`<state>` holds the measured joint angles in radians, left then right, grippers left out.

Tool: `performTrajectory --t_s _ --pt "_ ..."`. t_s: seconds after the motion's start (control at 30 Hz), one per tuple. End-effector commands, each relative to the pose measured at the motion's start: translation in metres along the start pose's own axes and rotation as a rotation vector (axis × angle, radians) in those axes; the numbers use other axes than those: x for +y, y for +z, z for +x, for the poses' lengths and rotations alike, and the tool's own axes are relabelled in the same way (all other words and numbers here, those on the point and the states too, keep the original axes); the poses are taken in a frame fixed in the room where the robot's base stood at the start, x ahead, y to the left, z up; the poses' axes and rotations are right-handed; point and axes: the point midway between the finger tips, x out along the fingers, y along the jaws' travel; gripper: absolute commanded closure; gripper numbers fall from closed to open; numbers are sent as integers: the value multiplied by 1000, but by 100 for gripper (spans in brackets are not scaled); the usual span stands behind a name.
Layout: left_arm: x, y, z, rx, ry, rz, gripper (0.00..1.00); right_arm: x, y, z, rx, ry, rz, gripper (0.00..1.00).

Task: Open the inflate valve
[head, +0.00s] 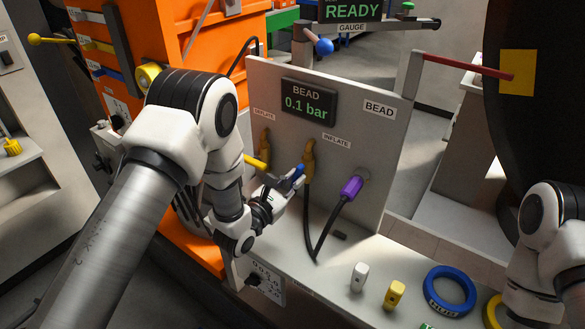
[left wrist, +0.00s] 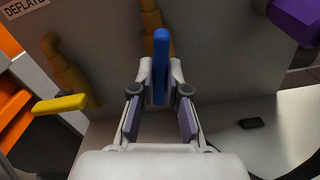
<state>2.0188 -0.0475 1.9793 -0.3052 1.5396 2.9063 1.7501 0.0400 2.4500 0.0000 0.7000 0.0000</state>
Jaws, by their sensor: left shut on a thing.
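The inflate valve is a brass fitting (head: 308,158) with a blue handle (head: 298,171), below the INFLATE label on the upright panel. My left gripper (head: 287,186) is shut on the blue handle. In the left wrist view the blue handle (left wrist: 161,62) stands between the fingertips (left wrist: 160,88), its lower end partly hidden by the fingers. The deflate valve's yellow handle (head: 256,162) is to the left and apart from the gripper. The bead display (head: 309,101) reads 0.1 bar. My right gripper is not in view; only part of that arm shows at right.
A purple connector (head: 351,188) with a black hose is on the panel to the right. White (head: 359,276) and yellow (head: 395,294) blocks and a blue ring (head: 450,291) lie on the bench. An orange cabinet (head: 222,44) stands behind left.

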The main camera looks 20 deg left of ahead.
Motion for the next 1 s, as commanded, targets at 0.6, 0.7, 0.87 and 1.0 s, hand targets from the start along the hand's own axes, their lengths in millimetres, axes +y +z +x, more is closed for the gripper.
performTrajectory --t_s 0.6,0.7,0.87,1.0 --pt "0 0 -3 1 0 -98 62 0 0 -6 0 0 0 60" --pt "0 0 -13 3 0 -98 62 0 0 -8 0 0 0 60" --pt "0 0 -25 0 0 -97 62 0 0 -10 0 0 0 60" --pt "0 0 -25 -1 0 -96 62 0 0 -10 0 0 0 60"
